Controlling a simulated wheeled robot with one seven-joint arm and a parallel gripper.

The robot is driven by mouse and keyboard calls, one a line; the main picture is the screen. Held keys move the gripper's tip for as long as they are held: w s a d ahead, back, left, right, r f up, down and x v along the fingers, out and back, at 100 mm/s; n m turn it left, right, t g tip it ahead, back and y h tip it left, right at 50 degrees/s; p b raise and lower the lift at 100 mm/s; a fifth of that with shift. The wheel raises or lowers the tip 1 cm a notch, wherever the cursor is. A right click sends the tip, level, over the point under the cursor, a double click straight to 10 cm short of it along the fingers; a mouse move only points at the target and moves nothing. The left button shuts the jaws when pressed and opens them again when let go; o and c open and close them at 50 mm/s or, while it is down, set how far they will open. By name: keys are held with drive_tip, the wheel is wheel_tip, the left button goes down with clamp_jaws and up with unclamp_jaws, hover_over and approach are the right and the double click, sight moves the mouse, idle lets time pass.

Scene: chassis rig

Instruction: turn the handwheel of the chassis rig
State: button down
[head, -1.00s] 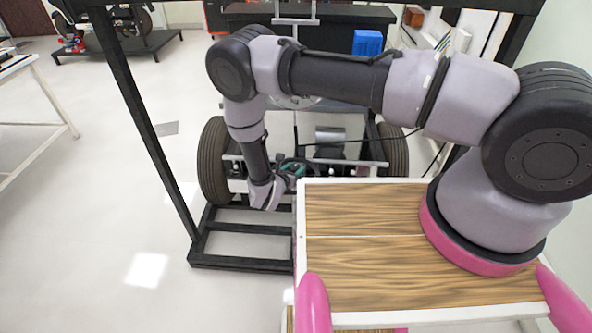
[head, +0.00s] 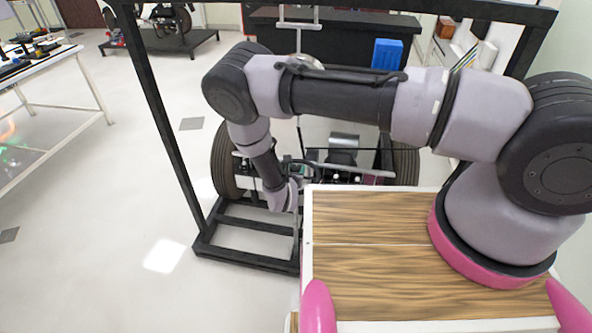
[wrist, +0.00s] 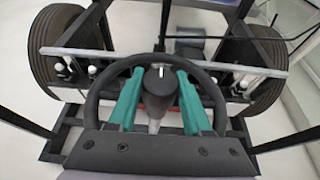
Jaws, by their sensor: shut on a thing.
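The handwheel (wrist: 95,100) is a black ring with a dark hub and a grey column below it, in the middle of the wrist view. My gripper (wrist: 158,82) reaches over it with two teal fingers, one on each side of the hub. The fingers are shut on the handwheel; their exact contact is hard to see. The near part of the rim is hidden behind my wrist. In the head view my gripper (head: 291,167) is small and low at the chassis rig, and my arm hides most of the handwheel.
The chassis rig has tyres left (head: 224,160) and right (head: 404,163) inside a black frame (head: 160,115). A wooden-topped surface (head: 375,215) lies in front. A white table (head: 50,75) stands at the left, with clear floor between. A blue box (head: 387,53) sits at the back.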

drive_tip(key=shift+c, duration=1.7)
unclamp_jaws()
drive_tip(key=v, duration=1)
drive_tip(key=shift+s, duration=0.4)
drive_tip(key=shift+a+r, duration=0.1)
